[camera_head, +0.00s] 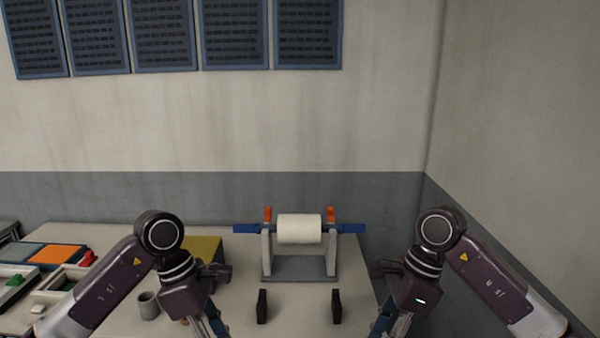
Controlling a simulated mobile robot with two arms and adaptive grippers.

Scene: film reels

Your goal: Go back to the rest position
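My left gripper (210,318) comes in at the lower left and points down over the table. My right gripper (387,318) mirrors it at the lower right. Both run off the bottom edge, so whether they are open or shut is hidden. No held object shows at either one. Two dark upright pieces (262,306) stand out between the grippers, one nearer each arm; I cannot tell whether they are fingertips. The two arms are apart and nearly symmetrical.
A white roll (299,229) on a blue bar lies across a grey stand (300,268) with orange clips, behind the grippers. A grey cup (148,305), a yellow block (203,248) and trays (50,254) with coloured parts are on the left. Walls close off the back and right.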

